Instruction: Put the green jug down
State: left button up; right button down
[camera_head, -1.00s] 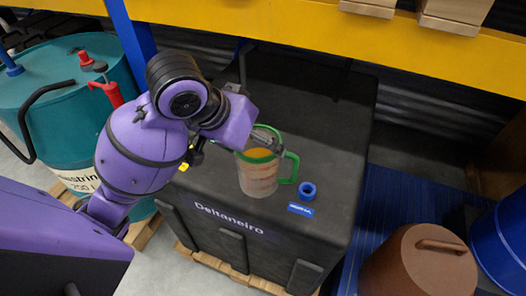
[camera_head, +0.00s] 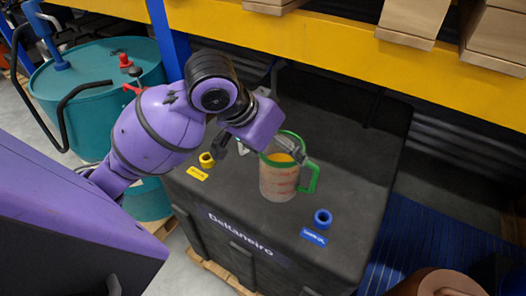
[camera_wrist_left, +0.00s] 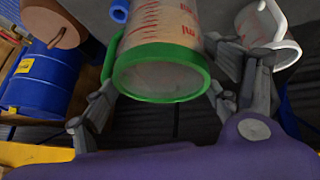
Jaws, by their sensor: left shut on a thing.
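The green jug (camera_head: 277,182) is a clear measuring jug with red marks, a green rim and a green handle on its right. It is upright over the top of the black crate (camera_head: 345,185); I cannot tell whether its base touches. My left gripper (camera_head: 266,150) is shut on it near the rim. In the left wrist view, the fingers of my left gripper (camera_wrist_left: 160,88) lie on both sides of the green jug (camera_wrist_left: 163,55). Something orange shows through its mouth in the head view. My right gripper is not in view.
A blue ring (camera_head: 322,218) with a blue label and a yellow ring (camera_head: 206,160) with a yellow label are on the crate. A white-handled jug (camera_wrist_left: 262,22) stands close to the gripper. A teal drum (camera_head: 95,100) is left; a yellow shelf beam (camera_head: 330,40) runs behind.

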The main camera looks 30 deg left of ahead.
aim_at(278, 147)
pick_arm(q)
jog(key=w+a, duration=0.1)
jog(key=w+a+f, duration=0.1)
jog(key=w+a, duration=0.1)
jog(key=shift+a+f, duration=0.15)
jog(key=shift+f, duration=0.25)
jog(key=w+a+f, duration=0.4)
jog(key=f, duration=0.5)
jog(key=shift+a+f, duration=0.1)
jog(key=shift+f, duration=0.05)
jog(key=o, duration=2.1)
jog(key=shift+s+f, duration=0.1)
jog(key=shift+f, duration=0.05)
jog(key=v, duration=1.2)
